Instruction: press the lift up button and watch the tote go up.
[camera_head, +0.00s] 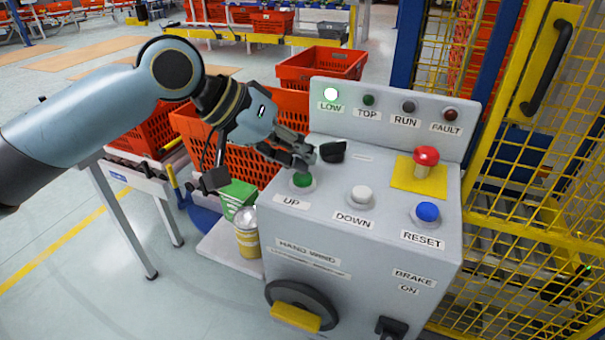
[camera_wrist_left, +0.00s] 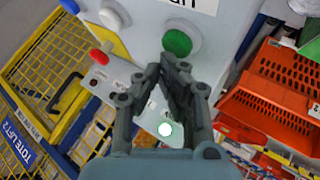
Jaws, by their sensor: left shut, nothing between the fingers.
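The green UP button (camera_head: 302,180) is at the left of the grey control box's (camera_head: 385,195) sloping top; it also shows in the left wrist view (camera_wrist_left: 177,42). My left gripper (camera_head: 306,157) is shut and empty, with its fingertips just above and behind the button. In the left wrist view its fingertips (camera_wrist_left: 168,62) show close to the button's edge; I cannot tell whether they touch it. The LOW lamp (camera_head: 330,94) glows; the TOP lamp (camera_head: 368,100) looks unlit. Orange totes (camera_head: 245,150) stand on the conveyor behind my arm. My right gripper is not in view.
A black switch (camera_head: 333,151) stands right beside the gripper. White DOWN (camera_head: 361,196) and blue RESET (camera_head: 427,212) buttons and a red mushroom button (camera_head: 425,160) are to the right. Yellow mesh guarding (camera_head: 545,170) borders the box at right.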

